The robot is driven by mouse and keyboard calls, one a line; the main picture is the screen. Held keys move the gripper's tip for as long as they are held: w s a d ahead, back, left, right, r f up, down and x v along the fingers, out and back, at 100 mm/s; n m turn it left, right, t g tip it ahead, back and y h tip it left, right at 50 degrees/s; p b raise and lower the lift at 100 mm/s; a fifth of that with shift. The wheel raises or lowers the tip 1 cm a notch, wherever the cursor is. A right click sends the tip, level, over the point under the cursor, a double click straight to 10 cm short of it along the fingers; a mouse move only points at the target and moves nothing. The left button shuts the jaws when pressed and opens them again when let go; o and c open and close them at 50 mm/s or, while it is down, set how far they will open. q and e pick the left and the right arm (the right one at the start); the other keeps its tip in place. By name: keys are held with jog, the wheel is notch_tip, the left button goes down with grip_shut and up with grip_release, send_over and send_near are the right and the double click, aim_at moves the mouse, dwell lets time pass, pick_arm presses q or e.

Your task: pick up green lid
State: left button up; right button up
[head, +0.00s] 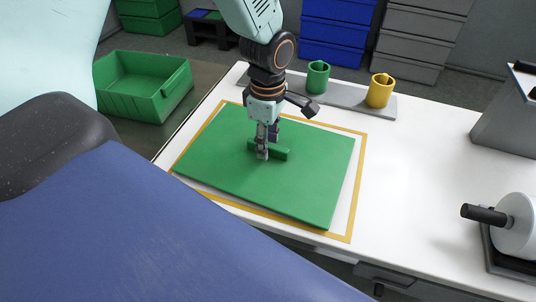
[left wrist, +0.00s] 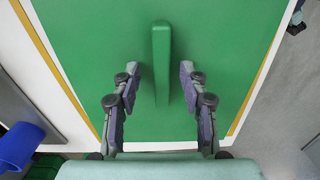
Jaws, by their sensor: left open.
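The green lid (head: 310,188) is a flat rectangular board with a raised bar handle (head: 281,154) at its middle. It lies on the white table inside a yellow outline. My left gripper (head: 264,152) is over the lid at the handle, pointing down. In the left wrist view the lid (left wrist: 215,50) fills the middle, and the handle (left wrist: 161,60) runs lengthwise between the two open fingers of my left gripper (left wrist: 158,85), with a gap on each side. The head view does not show clearly whether the fingertips touch the lid.
A grey strip with a green cup (head: 317,78) and a yellow cup (head: 380,92) stands behind the lid. A green bin (head: 142,88) is at the left. A white roll with a black handle (head: 486,215) is at the right. The table between is clear.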

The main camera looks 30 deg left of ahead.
pick_arm(q)
jog(key=shift+s+d+r, duration=0.15)
jog(key=shift+s+r, duration=0.15)
jog(key=c, duration=0.4)
jog(key=shift+w+f, duration=0.15)
jog(key=shift+w, duration=0.1)
jog(key=shift+c, duration=2.2)
jog(key=shift+s, duration=0.15)
grip_shut()
